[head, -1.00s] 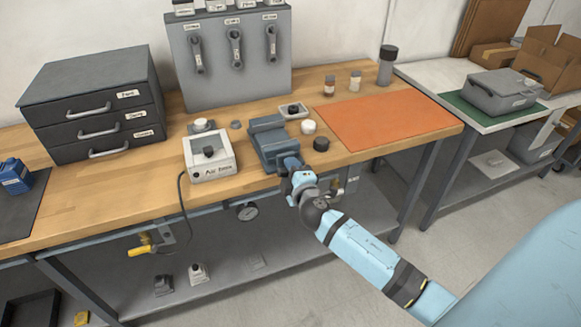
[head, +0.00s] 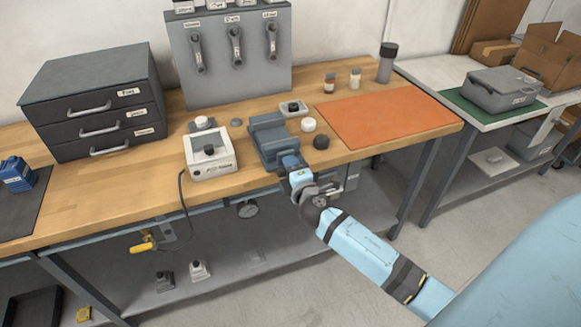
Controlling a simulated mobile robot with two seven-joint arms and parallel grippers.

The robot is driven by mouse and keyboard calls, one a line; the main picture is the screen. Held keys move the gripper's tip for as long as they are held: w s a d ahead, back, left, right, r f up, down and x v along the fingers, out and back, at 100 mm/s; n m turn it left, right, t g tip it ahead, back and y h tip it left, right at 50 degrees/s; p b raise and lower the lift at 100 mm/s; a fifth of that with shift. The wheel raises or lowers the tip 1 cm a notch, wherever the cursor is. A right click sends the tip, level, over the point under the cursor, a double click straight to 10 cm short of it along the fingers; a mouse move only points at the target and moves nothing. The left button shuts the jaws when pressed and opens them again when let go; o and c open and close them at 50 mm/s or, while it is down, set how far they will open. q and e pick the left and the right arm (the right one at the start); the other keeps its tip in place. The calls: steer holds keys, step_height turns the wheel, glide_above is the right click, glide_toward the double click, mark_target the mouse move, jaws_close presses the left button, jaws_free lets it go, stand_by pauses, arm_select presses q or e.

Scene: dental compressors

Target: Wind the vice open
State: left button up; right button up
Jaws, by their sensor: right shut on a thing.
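The vice (head: 271,140) is a blue-grey block at the front edge of the wooden bench, in the middle of the head view. My right arm comes in from the lower right, and my right gripper (head: 293,168) is at the vice's front end. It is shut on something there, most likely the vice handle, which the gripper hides. The gap between the vice jaws is too small to make out. My left gripper is not in view.
A white switch box (head: 211,152) stands left of the vice. A white cap (head: 308,125) and a black cap (head: 321,142) lie close on its right. An orange mat (head: 385,118) lies further right. A drawer cabinet (head: 95,105) stands at the left.

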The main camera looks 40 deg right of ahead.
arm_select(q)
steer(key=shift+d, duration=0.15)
arm_select(e)
steer(key=o, duration=0.8)
steer(key=shift+c, duration=0.2)
arm_select(q)
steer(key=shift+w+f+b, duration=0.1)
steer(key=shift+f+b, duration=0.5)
steer(key=shift+b, duration=0.3)
arm_select(e)
steer(key=v, duration=1.4)
steer(key=shift+d, duration=0.1)
steer(key=s+a+f+m+g+y, duration=0.75)
steer(key=s+a+f+m, duration=0.55)
steer(key=a+f, duration=0.25)
arm_select(q)
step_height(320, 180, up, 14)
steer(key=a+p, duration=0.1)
steer(key=p, duration=1.5)
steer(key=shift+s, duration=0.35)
arm_select(e)
step_height(320, 180, up, 14)
steer(key=d+t, duration=0.1)
steer(key=shift+s+d+n, duration=0.25)
steer(key=shift+s+n, duration=0.05)
steer(key=shift+s, duration=0.05)
